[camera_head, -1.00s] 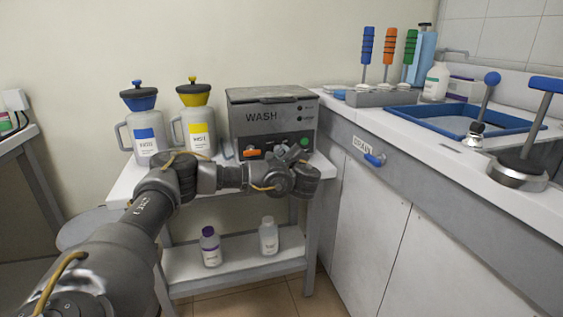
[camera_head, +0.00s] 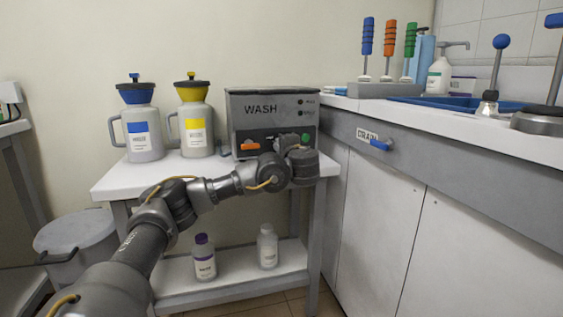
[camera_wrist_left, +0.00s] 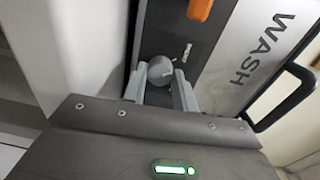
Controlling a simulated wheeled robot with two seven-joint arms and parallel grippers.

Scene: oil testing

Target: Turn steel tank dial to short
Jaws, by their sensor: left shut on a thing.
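The grey steel tank (camera_head: 272,105) marked WASH stands on the white cart at the back. Its dial, a round grey knob (camera_wrist_left: 160,69), shows in the left wrist view on the dark front panel, beside a small white label (camera_wrist_left: 187,52). My left gripper (camera_wrist_left: 161,86) is shut on the dial, with one finger on each side. The label's text and the dial's setting are too small to read. In the head view my left wrist covers the lower right front of the tank and hides the dial. My right gripper is in neither view.
An orange switch (camera_head: 250,146) is on the tank's front, left of my wrist. Blue-topped (camera_head: 140,128) and yellow-topped (camera_head: 195,125) jugs stand left of the tank. Two bottles (camera_head: 204,258) (camera_head: 267,247) are on the lower shelf. A counter (camera_head: 450,125) closes off the right side.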

